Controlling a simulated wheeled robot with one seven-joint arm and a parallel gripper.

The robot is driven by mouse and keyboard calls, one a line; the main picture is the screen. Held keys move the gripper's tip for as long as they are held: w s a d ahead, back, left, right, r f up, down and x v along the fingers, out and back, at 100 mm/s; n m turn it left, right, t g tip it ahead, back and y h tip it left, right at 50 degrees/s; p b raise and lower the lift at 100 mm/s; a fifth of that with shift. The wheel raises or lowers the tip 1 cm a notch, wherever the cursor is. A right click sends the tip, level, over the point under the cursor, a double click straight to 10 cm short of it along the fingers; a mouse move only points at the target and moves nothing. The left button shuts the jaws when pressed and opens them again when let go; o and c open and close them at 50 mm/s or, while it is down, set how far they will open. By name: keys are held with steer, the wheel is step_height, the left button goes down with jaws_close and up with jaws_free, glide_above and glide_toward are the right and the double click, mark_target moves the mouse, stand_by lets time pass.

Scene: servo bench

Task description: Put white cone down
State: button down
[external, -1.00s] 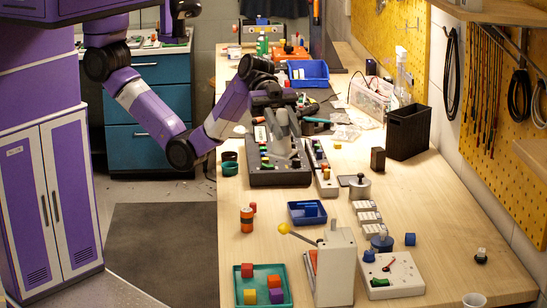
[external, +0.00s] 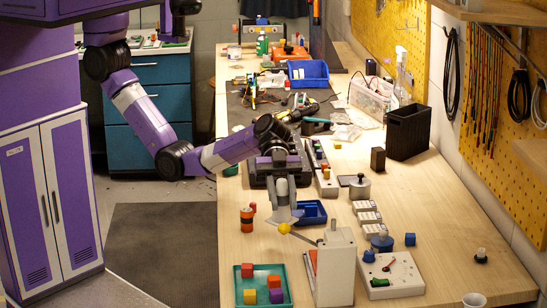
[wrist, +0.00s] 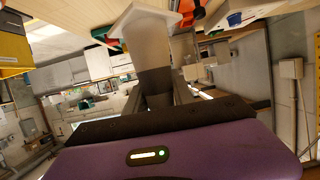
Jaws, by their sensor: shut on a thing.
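The white cone (external: 284,215) hangs under my gripper (external: 281,191), in front of the left end of the blue tray (external: 313,214) in the external view. My gripper is shut on the cone. In the wrist view the pale cone (wrist: 148,42) stands out from the gripper (wrist: 156,80), with its wide flat base farthest from the fingers. The fingers hide part of the cone. I cannot tell how high its base is above the bench.
An orange cylinder (external: 247,219) stands to the left. A lever box (external: 335,268) with a yellow knob (external: 284,228) is close in front of the cone. A green tray (external: 244,297) holds coloured cubes. Clear wood lies right of the white button plates (external: 367,217).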

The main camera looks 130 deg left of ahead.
mark_target(283, 220)
steer(key=shift+f, duration=3.05)
steer(key=shift+f, duration=0.15)
steer(key=c, duration=1.1)
jaws_free()
steer(key=shift+r, duration=0.25)
steer(key=b+v, duration=0.1)
steer(key=v, duration=1.1)
steer(key=shift+f, duration=0.1)
